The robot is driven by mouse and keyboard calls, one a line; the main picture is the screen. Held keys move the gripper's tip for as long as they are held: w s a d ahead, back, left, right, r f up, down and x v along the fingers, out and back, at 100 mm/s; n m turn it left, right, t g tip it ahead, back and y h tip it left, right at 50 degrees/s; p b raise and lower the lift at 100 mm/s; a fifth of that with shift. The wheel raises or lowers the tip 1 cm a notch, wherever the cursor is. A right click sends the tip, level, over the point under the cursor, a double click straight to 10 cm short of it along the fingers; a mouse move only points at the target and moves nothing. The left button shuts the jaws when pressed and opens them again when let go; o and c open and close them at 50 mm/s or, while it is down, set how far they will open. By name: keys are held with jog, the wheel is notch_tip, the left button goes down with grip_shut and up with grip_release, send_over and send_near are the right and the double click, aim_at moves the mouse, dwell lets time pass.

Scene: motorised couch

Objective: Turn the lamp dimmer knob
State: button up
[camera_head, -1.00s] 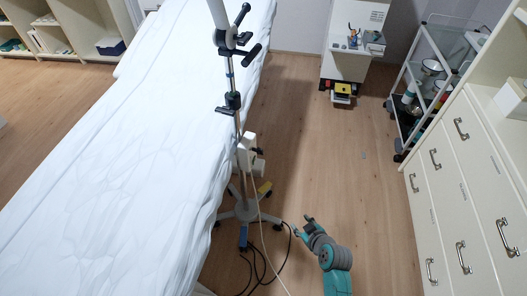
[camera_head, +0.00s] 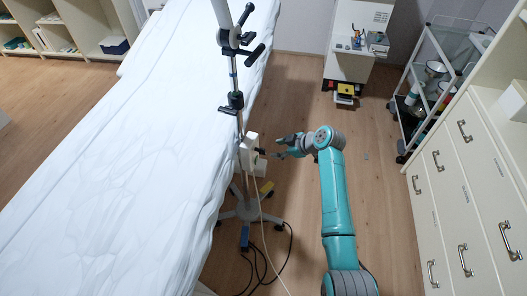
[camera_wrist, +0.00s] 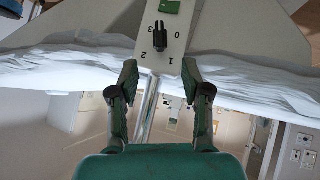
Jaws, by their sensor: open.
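The dimmer knob (camera_wrist: 158,40) is a small black knob on a white control box (camera_wrist: 172,60), with the numbers 0 to 3 around it and a green piece (camera_wrist: 170,6) beside it. In the head view the white box (camera_head: 249,145) is mounted on the lamp stand's pole (camera_head: 239,120), and the black knob (camera_head: 261,151) sticks out on its right side. My gripper (camera_head: 279,147) is just right of the knob, pointing at it. In the wrist view my gripper (camera_wrist: 160,74) is open and empty, with the knob ahead between its fingers, apart from them.
A couch with a white sheet (camera_head: 120,150) stands left of the lamp. The stand's wheeled base (camera_head: 246,210) and black cables (camera_head: 262,265) are on the floor. A drawer cabinet (camera_head: 450,200) and a trolley (camera_head: 418,100) are at right.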

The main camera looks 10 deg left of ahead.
aim_at(265, 151)
jog(key=x, duration=1)
grip_shut()
